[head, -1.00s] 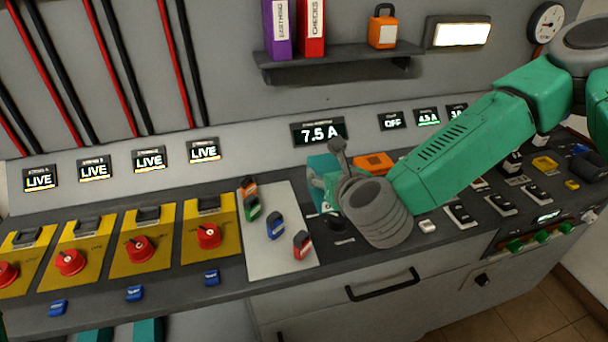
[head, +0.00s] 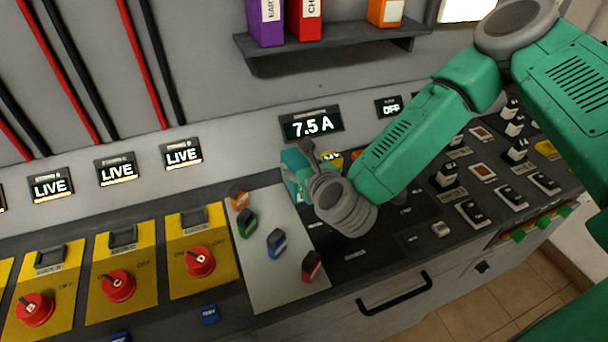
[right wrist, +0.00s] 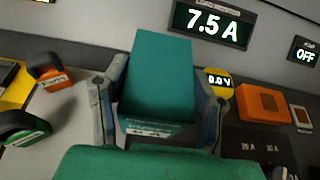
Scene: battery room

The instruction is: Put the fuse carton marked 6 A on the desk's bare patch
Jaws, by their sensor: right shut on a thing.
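My right gripper (head: 303,188) is shut on a teal carton (head: 293,162). The carton also shows in the right wrist view (right wrist: 158,78), upright between the two fingers. Print on its near side is too small to read, so I cannot tell its rating. The carton is at the back of the desk (head: 350,258), below the 7.5 A display (head: 312,125). I cannot tell whether its base touches the desk. The gripper and wrist hide part of the desk there. My left gripper is out of view.
A pale panel (head: 262,284) with several coloured handles lies left of the gripper. Yellow panels with red rotary switches (head: 200,262) are further left. An orange box (right wrist: 262,103) and a yellow 0.0 V meter (right wrist: 219,80) are right of the carton. Black switches (head: 473,213) fill the desk's right.

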